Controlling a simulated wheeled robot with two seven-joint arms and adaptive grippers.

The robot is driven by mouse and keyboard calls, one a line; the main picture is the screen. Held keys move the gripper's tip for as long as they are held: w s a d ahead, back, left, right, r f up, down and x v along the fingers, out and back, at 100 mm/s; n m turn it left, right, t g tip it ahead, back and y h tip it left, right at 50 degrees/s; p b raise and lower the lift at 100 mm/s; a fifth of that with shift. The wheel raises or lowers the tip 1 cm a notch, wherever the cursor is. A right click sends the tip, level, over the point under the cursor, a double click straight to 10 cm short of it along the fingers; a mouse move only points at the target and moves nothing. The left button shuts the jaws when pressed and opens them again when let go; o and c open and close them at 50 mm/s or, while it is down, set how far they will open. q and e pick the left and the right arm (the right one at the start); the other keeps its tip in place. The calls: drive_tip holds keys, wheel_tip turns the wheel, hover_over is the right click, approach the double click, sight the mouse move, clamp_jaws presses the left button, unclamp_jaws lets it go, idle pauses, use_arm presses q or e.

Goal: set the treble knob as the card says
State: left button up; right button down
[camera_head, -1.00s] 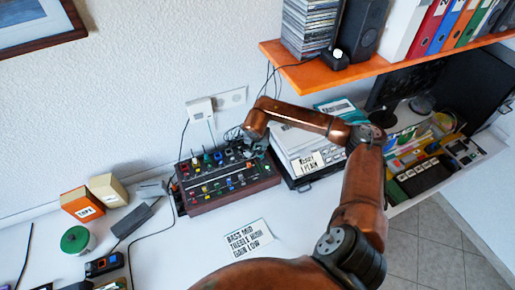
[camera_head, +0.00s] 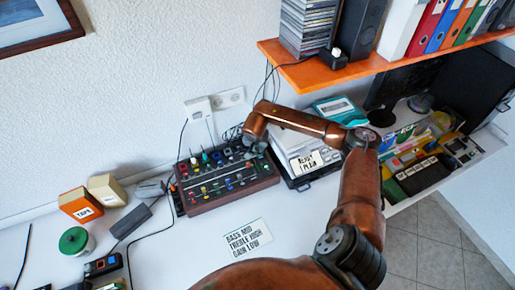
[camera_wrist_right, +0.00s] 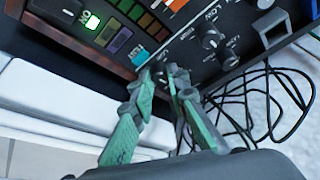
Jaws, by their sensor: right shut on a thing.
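The card (camera_head: 248,239) lies on the white desk in front of the mixer and reads BASS MID, TREBLE HIGH, GAIN LOW. The dark mixer (camera_head: 224,201) has several coloured knobs and wooden ends; its panel (camera_wrist_right: 188,62) fills the top of the wrist view. My right gripper (camera_wrist_right: 165,73) is shut on a small dark knob near the panel's edge, its green-padded fingers on either side. The fingers mostly hide this knob, and I cannot read its label for certain. In the head view my right wrist stands over the mixer's right end. My left gripper is not in view.
Black cables (camera_wrist_right: 262,98) lie loose beside the mixer. A grey device with a note card (camera_head: 305,163) stands to its right. An orange TAPE box (camera_head: 80,204) and a green-lidded jar (camera_head: 76,241) stand left. An orange shelf (camera_head: 300,72) hangs above.

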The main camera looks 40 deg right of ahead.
drive_tip(key=shift+m+g+h+b, duration=0.4)
drive_tip(key=shift+m+g+b, duration=0.1)
drive_tip(key=shift+m, duration=1.1)
drive_tip(key=c, duration=2.2)
unclamp_jaws()
drive_tip(key=shift+o, duration=0.2)
drive_tip(key=v, duration=1.2)
